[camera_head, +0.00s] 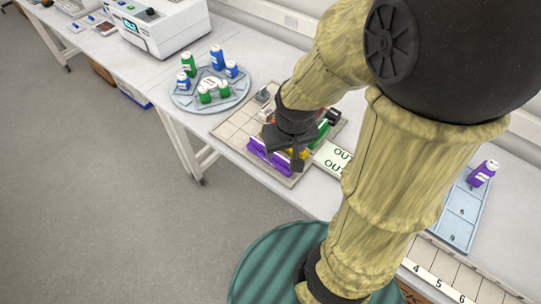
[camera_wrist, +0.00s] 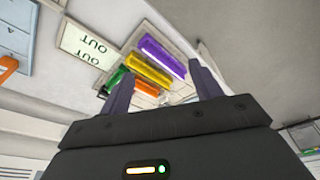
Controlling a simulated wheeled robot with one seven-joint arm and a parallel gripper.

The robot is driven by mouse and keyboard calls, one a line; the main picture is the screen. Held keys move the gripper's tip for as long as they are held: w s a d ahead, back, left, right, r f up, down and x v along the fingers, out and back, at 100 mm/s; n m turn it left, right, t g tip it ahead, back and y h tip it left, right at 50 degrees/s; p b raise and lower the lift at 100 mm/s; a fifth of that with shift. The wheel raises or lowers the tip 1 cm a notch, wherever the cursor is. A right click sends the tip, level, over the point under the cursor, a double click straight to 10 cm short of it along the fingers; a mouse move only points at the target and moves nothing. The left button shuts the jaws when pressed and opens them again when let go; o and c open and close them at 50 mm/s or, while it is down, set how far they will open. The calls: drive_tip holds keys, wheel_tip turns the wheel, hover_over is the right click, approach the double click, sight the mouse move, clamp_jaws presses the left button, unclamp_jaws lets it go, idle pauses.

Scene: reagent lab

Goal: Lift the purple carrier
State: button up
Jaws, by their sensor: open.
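The purple carrier (camera_head: 265,155) is a long, narrow piece lying at the front edge of a beige tiled board (camera_head: 232,129). In the wrist view the purple carrier (camera_wrist: 162,57) is beyond my fingertips, towards the upper right, with a pale strip at one end. My gripper (camera_head: 289,160) is over the board near the purple carrier and hides part of the board. In the wrist view my gripper (camera_wrist: 158,78) has its two fingers spread apart, with nothing visibly held. I cannot tell whether a finger touches the carrier.
A yellow carrier (camera_wrist: 147,71), an orange piece (camera_wrist: 146,88) and a green carrier (camera_head: 319,134) are close beside the purple one. A round tray of bottles (camera_head: 180,100) stands left of the board; an OUT card (camera_head: 335,158) lies right. Floor in front is clear.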

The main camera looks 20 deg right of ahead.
drive_tip(key=w+f+n+g+p, duration=0.1)
drive_tip(key=w+n, duration=0.5)
drive_tip(key=w, duration=0.7)
drive_tip(key=shift+w+d+f+n+g, duration=0.3)
drive_tip(key=shift+f+g, duration=0.15)
drive_tip(key=shift+g, duration=0.25)
wheel_tip(320, 180, down, 12)
drive_tip(key=p, duration=0.2)
drive_tip(key=shift+a+f+p, duration=0.1)
drive_tip(key=shift+f+p, duration=0.05)
drive_tip(key=shift+p, duration=0.15)
drive_tip(key=shift+a+f+p, duration=0.1)
drive_tip(key=shift+f+p, duration=1)
drive_tip(key=shift+f, duration=1.5)
